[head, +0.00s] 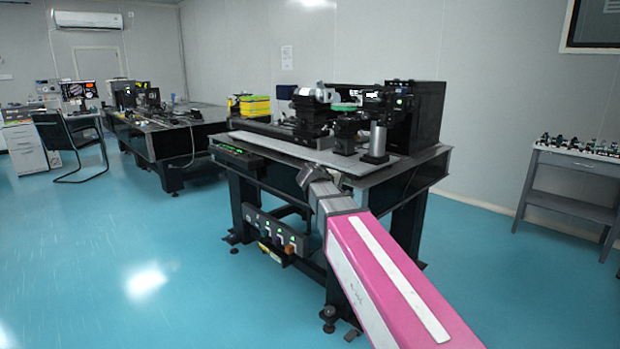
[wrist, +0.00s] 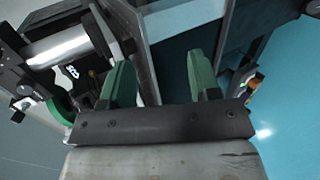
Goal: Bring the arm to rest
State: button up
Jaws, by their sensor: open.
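My arm, with a pink and white link, reaches forward from the lower right in the head view. Its grey end is near the front edge of the closest optical table (head: 285,150), and my gripper's fingers are hard to make out there. In the wrist view my gripper (wrist: 160,74) shows two green fingers standing apart, with nothing held between them. Parts of the table and its equipment show behind the fingers, tilted.
A second optical table (head: 185,125) and a chair (head: 72,140) are at the left. A side bench (head: 580,160) stands right. Open floor (head: 130,270) lies left.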

jog(key=s+d+f+m+g+y, duration=0.2)
jog(key=s+f, duration=0.5)
jog(key=f, duration=0.4)
jog(key=s+d+f+m+g+y, duration=0.3)
jog(key=s+f, duration=0.4)
jog(key=f, duration=0.3)
jog(key=s+d+f+m+g+y, duration=0.2)
jog(key=s+f, duration=0.5)
jog(key=f, duration=0.4)
jog(key=shift+s+d+f+m+g+y, duration=0.3)
jog(key=shift+m+g+y, duration=0.2)
jog(key=shift+m+y, duration=0.6)
jog(key=shift+c, duration=0.3)
